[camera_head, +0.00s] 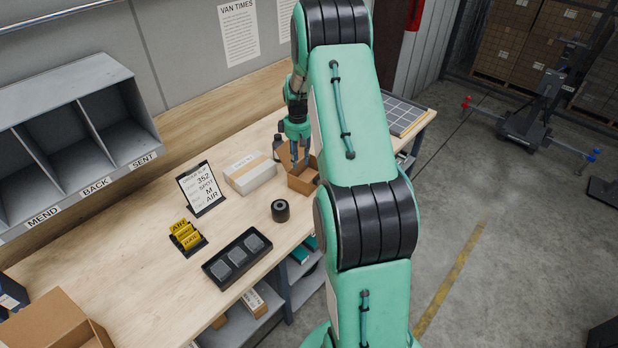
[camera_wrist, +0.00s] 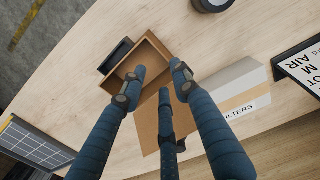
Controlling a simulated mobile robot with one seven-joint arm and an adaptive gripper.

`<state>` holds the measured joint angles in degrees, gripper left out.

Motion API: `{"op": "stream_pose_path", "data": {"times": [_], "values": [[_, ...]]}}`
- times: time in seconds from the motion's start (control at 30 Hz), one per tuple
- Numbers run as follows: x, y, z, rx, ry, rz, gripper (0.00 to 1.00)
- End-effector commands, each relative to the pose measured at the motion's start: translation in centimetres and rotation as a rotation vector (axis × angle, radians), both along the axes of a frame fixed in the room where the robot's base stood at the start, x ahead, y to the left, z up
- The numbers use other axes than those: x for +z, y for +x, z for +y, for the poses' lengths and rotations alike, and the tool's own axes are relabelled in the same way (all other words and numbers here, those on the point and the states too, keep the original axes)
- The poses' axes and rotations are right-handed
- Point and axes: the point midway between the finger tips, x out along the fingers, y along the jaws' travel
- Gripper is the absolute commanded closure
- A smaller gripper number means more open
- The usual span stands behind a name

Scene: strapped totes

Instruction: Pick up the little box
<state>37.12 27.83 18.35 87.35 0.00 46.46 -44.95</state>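A small open brown cardboard box (camera_head: 303,182) stands on the workbench near its front edge, and its open top shows in the wrist view (camera_wrist: 152,48). A raised flap is on its side toward the bottom of the wrist view. My gripper (camera_head: 297,157) is above this box, pointing down. In the wrist view my gripper's (camera_wrist: 158,88) fingers are spread apart with nothing seen between them. The fingers hide part of the box and flap. A closed whitish box (camera_head: 251,174) with a tan band lies beside it; its label reads "FILTERS" in the wrist view (camera_wrist: 238,92).
A black roll (camera_head: 280,211), a black tray (camera_head: 237,258), yellow tags (camera_head: 186,237) and an order sign (camera_head: 201,188) stand nearby. Grey cubbies (camera_head: 75,120) are at the back left.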

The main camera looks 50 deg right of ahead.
Motion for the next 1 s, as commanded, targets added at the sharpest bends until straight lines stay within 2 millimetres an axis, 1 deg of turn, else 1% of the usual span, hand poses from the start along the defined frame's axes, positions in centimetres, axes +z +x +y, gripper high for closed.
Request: {"op": "stream_pose_path", "data": {"times": [0.13, 0.27, 0.7, 0.83, 1.0], "values": [[-0.3, 0.0, 0.0, 0.0, 0.001, 0.001, 0.7], [-1.3, -0.1, 0.1, 0.0, 0.002, 0.002, 0.7], [-7.5, 0.0, 0.1, 0.0, 0.002, 0.002, 0.7], [-8.3, 0.0, 0.1, 0.0, 0.001, 0.001, 0.7], [-8.6, 0.0, 0.1, 0.0, 0.0, 0.0, 0.7]]}}
